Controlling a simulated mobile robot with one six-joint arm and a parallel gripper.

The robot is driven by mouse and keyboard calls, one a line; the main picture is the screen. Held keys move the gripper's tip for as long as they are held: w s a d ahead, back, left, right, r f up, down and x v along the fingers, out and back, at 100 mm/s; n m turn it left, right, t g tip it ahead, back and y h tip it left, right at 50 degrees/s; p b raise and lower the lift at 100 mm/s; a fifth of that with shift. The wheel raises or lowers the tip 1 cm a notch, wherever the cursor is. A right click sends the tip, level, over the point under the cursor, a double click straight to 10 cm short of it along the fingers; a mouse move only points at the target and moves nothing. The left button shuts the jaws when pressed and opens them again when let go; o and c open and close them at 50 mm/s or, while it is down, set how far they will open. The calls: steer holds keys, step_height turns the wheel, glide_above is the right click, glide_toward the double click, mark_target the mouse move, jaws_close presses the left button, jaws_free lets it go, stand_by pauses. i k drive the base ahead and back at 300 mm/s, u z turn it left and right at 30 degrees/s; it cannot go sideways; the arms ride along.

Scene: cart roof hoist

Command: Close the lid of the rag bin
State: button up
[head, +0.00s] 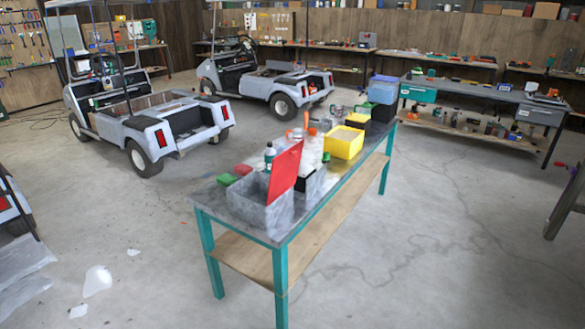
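A grey box with a red lid, which looks like the rag bin (262,212), stands on the near end of a long workbench. Its red lid (285,168) is raised steeply, tilted along the right side of the box, so the bin is open. The inside of the bin is mostly hidden by its front wall. My gripper is not in the head view.
The workbench (215,205) has teal legs and a lower wooden shelf. A dark bottle (269,155), a yellow bin (344,142) and a blue bin (383,89) stand farther along it. Golf carts (150,130) stand behind left. The floor (420,240) at right is clear.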

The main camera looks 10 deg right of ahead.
mark_target(284, 170)
steer(key=z, duration=0.25)
steer(key=i, duration=1.15)
steer(key=u, duration=0.15)
steer(key=k, duration=1.35)
steer(key=u, duration=0.45)
steer(key=i, duration=0.9)
steer(key=u, duration=0.6)
